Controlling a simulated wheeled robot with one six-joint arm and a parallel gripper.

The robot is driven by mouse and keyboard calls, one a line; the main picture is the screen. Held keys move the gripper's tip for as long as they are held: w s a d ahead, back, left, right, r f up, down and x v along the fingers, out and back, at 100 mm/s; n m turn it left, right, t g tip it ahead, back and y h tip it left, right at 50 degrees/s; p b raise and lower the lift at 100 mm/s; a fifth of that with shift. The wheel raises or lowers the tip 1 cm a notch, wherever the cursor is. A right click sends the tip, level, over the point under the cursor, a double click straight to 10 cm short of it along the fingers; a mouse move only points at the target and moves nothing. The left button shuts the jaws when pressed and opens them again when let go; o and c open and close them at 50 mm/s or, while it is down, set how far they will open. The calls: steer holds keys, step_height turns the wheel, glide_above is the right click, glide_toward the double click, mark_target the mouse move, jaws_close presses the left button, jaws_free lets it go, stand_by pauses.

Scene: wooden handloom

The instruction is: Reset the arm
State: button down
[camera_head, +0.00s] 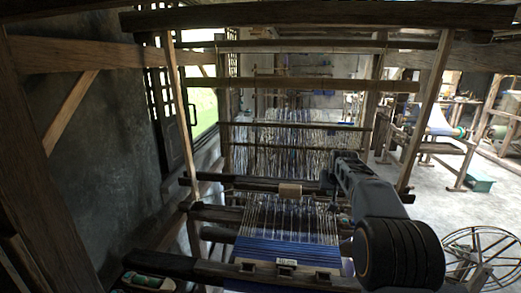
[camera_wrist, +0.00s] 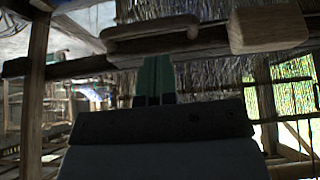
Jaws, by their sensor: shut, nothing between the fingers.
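My arm (camera_head: 375,190) reaches up over the right side of the wooden handloom (camera_head: 270,185) in the head view. In the wrist view my gripper (camera_wrist: 155,72) shows as two dark green fingers side by side, shut and empty. The fingertips point toward a dark loom beam. A pale wooden block (camera_wrist: 268,27) sits on that beam, to the right of the fingers and apart from them. It also shows in the head view (camera_head: 290,190). A rounded wooden bar (camera_wrist: 150,33) crosses just beyond the fingertips. I cannot tell whether they touch it.
Blue and white warp threads (camera_head: 285,250) run across the loom's front. Upright posts (camera_head: 425,120) and crossbeams (camera_head: 300,85) frame the space around my arm. A spoked wheel (camera_head: 480,255) stands at the lower right. Open floor (camera_head: 445,210) lies on the right.

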steer(key=s+a+r, duration=0.4)
steer(key=s+a, duration=0.1)
steer(key=s, duration=0.4)
steer(key=s+a+f, duration=0.2)
steer(key=s, duration=0.6)
steer(key=s+a+f+n+g, duration=0.1)
steer(key=s+a+f, duration=0.1)
steer(key=s, duration=0.7)
steer(key=s+a+f+y, duration=0.1)
steer(key=s+a+f, duration=0.1)
steer(key=s, duration=0.7)
steer(key=shift+a+f+n+g, duration=0.25)
steer(key=shift+f+n+g, duration=0.05)
steer(key=shift+n, duration=0.1)
